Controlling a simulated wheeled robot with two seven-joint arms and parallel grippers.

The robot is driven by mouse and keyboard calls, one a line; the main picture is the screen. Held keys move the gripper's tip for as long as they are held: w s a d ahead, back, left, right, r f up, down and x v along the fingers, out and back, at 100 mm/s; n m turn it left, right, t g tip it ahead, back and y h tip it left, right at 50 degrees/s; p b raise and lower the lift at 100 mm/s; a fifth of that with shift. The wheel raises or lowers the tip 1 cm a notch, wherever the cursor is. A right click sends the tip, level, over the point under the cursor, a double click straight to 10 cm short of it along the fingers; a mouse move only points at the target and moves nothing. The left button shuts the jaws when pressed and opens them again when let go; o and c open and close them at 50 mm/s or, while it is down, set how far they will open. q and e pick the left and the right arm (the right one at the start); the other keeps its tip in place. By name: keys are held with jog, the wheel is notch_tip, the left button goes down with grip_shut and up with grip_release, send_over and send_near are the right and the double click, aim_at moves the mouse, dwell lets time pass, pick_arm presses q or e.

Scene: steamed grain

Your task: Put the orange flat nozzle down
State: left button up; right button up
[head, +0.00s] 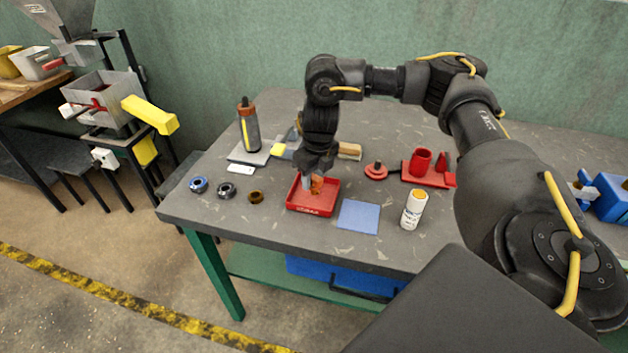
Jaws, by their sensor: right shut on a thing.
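My right gripper (313,180) points down over the red tray (312,209) on the grey table. It is shut on the orange flat nozzle (317,185), a small orange piece at its fingertips. The nozzle is inside the tray's outline, low over its floor; I cannot tell whether it touches the tray. The fingers partly hide the nozzle. My left gripper is not in view.
A blue cloth (358,216) and a white bottle (413,209) stand right of the tray. Several rings, including a blue one (199,185), lie left. A red holder (428,174) is at the right. The front table edge is clear.

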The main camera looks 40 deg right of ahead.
aim_at(318, 179)
jog(key=shift+d+f, duration=0.1)
jog(key=shift+f, duration=0.5)
jog(key=shift+r, duration=0.1)
jog(key=shift+f, duration=0.25)
jog(key=o, duration=1)
notch_tip(318, 179, up, 12)
jog(key=s+p, duration=0.1)
jog(key=p, duration=0.1)
jog(key=shift+s+r, duration=0.2)
